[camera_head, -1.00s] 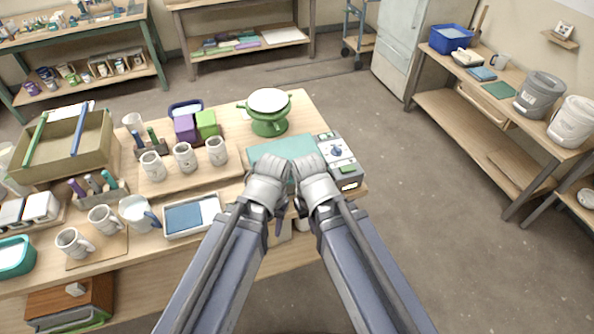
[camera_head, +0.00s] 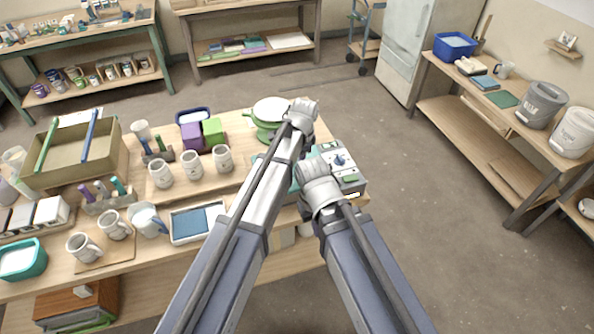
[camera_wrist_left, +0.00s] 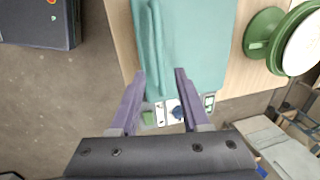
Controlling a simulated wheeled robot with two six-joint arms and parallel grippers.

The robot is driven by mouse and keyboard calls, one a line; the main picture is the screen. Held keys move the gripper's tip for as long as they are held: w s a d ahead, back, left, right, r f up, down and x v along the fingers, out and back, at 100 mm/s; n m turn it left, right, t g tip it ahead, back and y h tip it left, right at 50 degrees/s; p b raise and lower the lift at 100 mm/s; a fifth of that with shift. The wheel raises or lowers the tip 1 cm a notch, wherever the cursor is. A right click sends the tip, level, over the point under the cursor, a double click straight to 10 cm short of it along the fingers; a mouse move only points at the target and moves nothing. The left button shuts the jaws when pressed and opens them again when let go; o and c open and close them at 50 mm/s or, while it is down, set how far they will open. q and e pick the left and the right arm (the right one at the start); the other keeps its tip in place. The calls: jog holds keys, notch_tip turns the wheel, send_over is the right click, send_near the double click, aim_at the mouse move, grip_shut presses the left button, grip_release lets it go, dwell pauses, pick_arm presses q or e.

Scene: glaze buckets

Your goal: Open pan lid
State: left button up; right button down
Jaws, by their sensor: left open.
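A green pan (camera_head: 263,133) with a pale round lid (camera_head: 272,109) stands at the back right of the table. My left gripper (camera_head: 304,112) is beside the pan's right side and overlaps its edge in the head view. In the left wrist view my left gripper (camera_wrist_left: 160,74) is open and empty above a teal cloth. There the pan's green side (camera_wrist_left: 264,36) and pale lid (camera_wrist_left: 304,46) lie to the right, apart from the fingers. My right gripper (camera_head: 314,172) is lower, over the table's right front; its fingers are hidden.
A grey device with a dial (camera_head: 340,160) sits at the table's right end; the teal cloth (camera_wrist_left: 200,40) lies beside it. Several mugs, including one (camera_head: 222,158), stand on a board left of the pan. Green and purple blocks (camera_head: 213,131) are close to the pan.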

pick_arm(q)
jog(key=f+b, duration=0.2)
jog(key=w+f+b, duration=0.1)
jog(key=f+b, duration=0.1)
jog(key=f, duration=0.1)
jog(key=f+b, duration=0.2)
jog(key=b, duration=0.1)
jog(key=shift+w+a+f, duration=0.2)
jog(key=shift+a, duration=0.05)
jog(key=shift+r, duration=0.1)
jog(key=shift+c, duration=0.3)
grip_shut()
dwell(0.8)
